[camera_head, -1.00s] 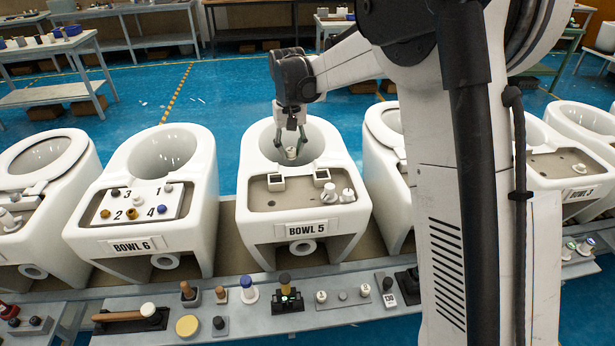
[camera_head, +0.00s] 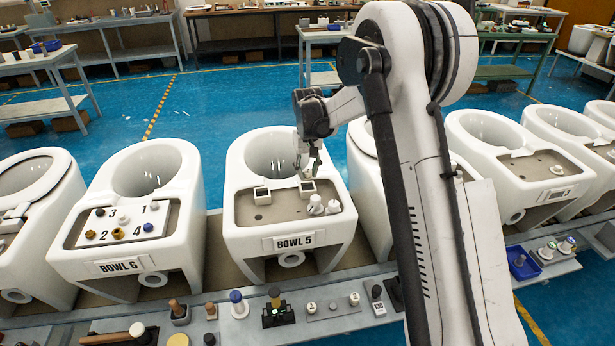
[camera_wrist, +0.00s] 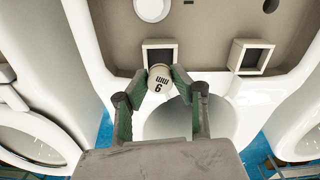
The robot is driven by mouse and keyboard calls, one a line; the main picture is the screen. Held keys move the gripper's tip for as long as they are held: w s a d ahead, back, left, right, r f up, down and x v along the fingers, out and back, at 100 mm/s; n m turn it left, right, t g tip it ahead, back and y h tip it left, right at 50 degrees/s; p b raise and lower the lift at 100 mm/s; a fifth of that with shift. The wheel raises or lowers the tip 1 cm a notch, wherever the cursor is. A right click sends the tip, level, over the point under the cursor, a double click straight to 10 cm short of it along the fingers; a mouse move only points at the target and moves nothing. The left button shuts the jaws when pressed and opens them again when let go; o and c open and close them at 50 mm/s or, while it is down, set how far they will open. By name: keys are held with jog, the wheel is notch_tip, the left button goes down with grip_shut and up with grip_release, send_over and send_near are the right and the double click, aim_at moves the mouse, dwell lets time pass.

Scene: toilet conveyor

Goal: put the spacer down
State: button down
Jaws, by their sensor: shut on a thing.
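The spacer (camera_wrist: 160,79) is a small pale cylinder with dark print, seemingly a 6 and "mm" upside down. My gripper (camera_wrist: 159,76) is shut on it, one green-padded finger on each side. In the wrist view it overlaps the near edge of a square pale-rimmed socket (camera_wrist: 145,55). In the head view my gripper (camera_head: 304,170) is at the back of the right-hand socket (camera_head: 307,188) on the deck of Bowl 5 (camera_head: 240,225). The spacer is hard to make out there. I cannot tell whether it touches the socket.
A second square socket (camera_head: 262,195) is to the left on the same deck. The bowl's opening (camera_head: 268,150) lies behind. Bowl 6 (camera_head: 118,267) is to the left.

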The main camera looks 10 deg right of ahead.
aim_at(307, 179)
notch_tip(307, 179, down, 2)
jog(key=shift+f, duration=0.25)
jog(key=shift+f, duration=0.3)
jog(key=shift+f+b, duration=0.3)
jog(key=shift+b, duration=0.25)
jog(key=c, duration=1.4)
grip_release()
jog(key=shift+c, duration=0.2)
jog(key=shift+r, duration=0.15)
